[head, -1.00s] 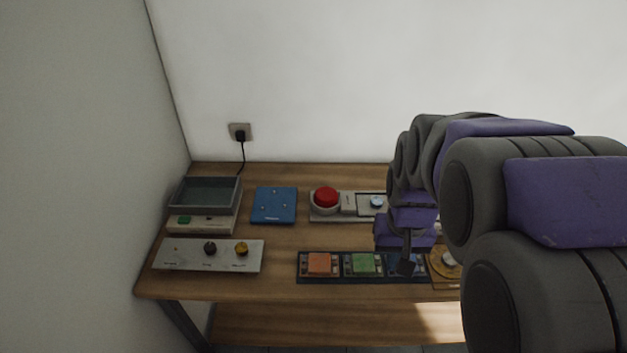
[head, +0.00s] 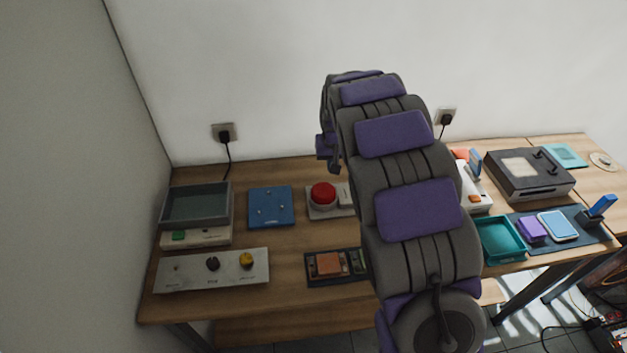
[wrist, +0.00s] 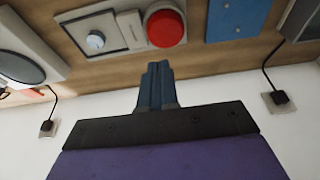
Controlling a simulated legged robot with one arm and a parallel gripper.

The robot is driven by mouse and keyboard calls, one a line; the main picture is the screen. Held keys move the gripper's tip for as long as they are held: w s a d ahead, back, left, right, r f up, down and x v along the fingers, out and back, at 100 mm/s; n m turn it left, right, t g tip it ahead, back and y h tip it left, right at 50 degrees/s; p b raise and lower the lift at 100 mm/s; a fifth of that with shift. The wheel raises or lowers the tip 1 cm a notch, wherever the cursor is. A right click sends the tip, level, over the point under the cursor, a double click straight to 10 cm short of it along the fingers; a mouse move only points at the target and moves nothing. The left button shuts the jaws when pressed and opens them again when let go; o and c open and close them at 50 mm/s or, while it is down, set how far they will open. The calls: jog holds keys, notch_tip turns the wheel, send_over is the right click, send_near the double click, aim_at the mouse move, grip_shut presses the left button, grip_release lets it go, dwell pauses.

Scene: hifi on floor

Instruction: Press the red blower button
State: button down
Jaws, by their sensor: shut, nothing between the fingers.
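The red blower button (head: 323,194) is a round red dome on a pale panel (head: 328,212) near the back of the wooden table. In the head view my arm stands to its right and covers the panel's right part. In the head view my gripper's fingers are hard to make out.
A blue board (head: 271,207) lies left of the button. A grey tray (head: 197,204) and a knob panel (head: 212,270) are farther left. An orange block (head: 328,263) sits in front. Teal tray (head: 500,239) and other items stand right. Wall sockets (head: 224,132) are behind.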

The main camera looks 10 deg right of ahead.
jog(key=shift+w+a+f, duration=0.2)
jog(key=shift+w+a, duration=0.2)
jog(key=shift+w, duration=0.15)
jog(key=shift+w+a+f, duration=0.2)
jog(key=shift+w+a, duration=0.2)
jog(key=shift+w, duration=0.1)
jog(key=b, duration=0.2)
send_near(322, 190)
jog(key=x, duration=0.6)
jog(key=shift+w, duration=0.1)
jog(key=shift+f, duration=0.35)
